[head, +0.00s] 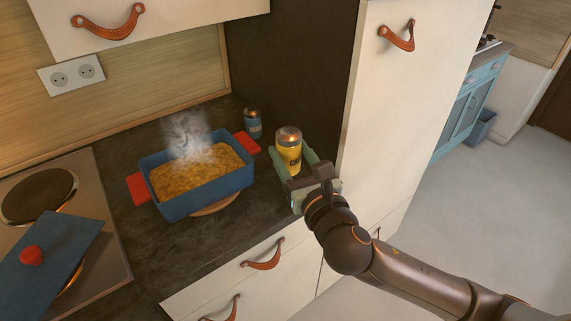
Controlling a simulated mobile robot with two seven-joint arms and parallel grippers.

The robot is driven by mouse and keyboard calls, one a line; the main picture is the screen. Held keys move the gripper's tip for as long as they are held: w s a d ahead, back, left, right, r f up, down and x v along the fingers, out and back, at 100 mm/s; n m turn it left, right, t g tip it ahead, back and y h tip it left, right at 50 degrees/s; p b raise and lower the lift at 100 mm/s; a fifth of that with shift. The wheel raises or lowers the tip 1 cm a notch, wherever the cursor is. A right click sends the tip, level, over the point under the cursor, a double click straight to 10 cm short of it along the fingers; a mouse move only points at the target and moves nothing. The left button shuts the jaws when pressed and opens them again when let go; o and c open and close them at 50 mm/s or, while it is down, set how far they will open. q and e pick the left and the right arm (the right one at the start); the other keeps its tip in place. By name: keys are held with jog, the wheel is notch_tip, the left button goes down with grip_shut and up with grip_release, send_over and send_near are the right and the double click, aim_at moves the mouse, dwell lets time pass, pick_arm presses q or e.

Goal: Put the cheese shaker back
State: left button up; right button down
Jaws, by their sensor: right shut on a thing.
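My left gripper is not in view.
A steaming blue baking dish (203,200) with red handles sits on a round wooden board (216,207). A smaller blue shaker (253,124) stands behind it. A blue lid (48,254) lies over the hob (101,222) at left. The tall white cabinet (398,100) bounds the right.

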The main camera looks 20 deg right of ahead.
jog(key=w+d+f+b, duration=0.1)
jog(key=w+f, duration=0.2)
jog(key=w, duration=0.1)
jog(key=w+d+f+b, duration=0.1)
jog(key=w+f, duration=0.2)
jog(key=w, duration=0.1)
jog(key=w+d+f+b, duration=0.1)
jog(key=w+f, duration=0.2)
jog(key=w, duration=0.2)
jog(key=shift+d, duration=0.15)
jog(key=f, duration=0.1)
jog(key=f+b, duration=0.1)
jog(key=f, duration=0.2)
jog(key=shift+w, duration=0.35)
jog(key=shift+r, duration=0.1)
jog(key=shift+d, duration=0.1)
jog(key=shift+f+b, duration=0.2)
jog(key=shift+b, duration=0.15)
jog(key=shift+c, duration=1)
grip_release()
